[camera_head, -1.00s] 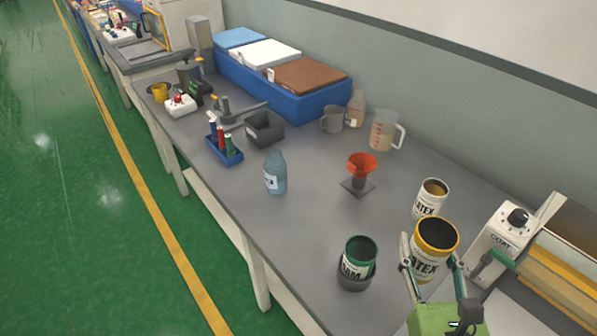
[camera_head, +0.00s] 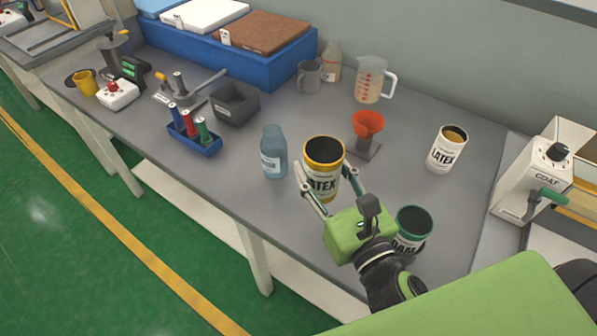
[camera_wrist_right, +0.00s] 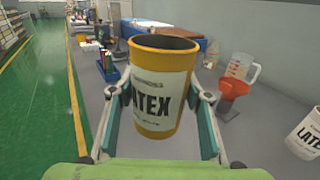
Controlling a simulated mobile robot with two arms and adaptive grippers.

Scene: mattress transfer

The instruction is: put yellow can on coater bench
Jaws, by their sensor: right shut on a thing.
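The yellow can (camera_head: 324,171), with a white LATEX label and a dark open top, is upright in my right gripper (camera_head: 328,188). The right gripper's fingers are shut on both sides of it. In the right wrist view the can (camera_wrist_right: 158,98) fills the middle between the fingers. In the head view it shows over the grey bench, just right of the blue bottle; whether it touches the bench I cannot tell. The coater (camera_head: 540,170), marked COAT, stands at the right edge of the head view. My left gripper is not in view.
A white LATEX can (camera_head: 446,150) stands right of the orange funnel (camera_head: 367,124). A green can (camera_head: 412,226) is partly behind my right wrist. The blue bottle (camera_head: 273,152) is close left of the held can. A measuring jug (camera_head: 371,80) stands at the back. Bare bench lies near the white can.

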